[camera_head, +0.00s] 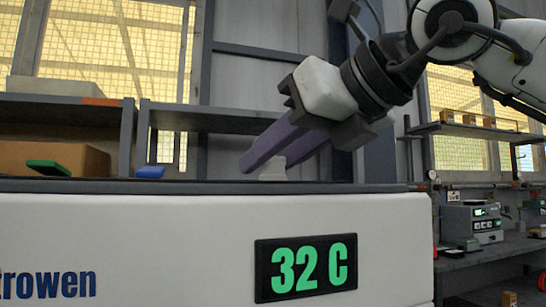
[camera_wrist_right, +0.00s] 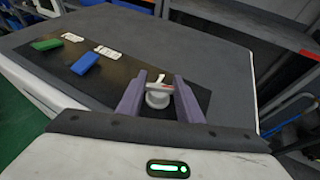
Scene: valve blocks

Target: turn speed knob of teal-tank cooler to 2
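The white cooler (camera_head: 150,245) fills the lower head view, with a green 32 C display (camera_head: 305,268). In the right wrist view the knob (camera_wrist_right: 158,96) has a grey bar with a red mark. My right gripper (camera_head: 267,163) reaches down from the upper right. Its purple fingers are spread on either side of the knob, also seen in the wrist view (camera_wrist_right: 159,78); contact cannot be told. The dial numbers are not readable, and no teal tank shows. My left gripper is out of view.
On the same top a green block (camera_wrist_right: 46,44) and a blue block (camera_wrist_right: 85,63) lie left of the knob, beside white labels (camera_wrist_right: 112,52). Shelves with a cardboard box (camera_head: 50,158) stand behind. A bench with instruments (camera_head: 472,222) is at right.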

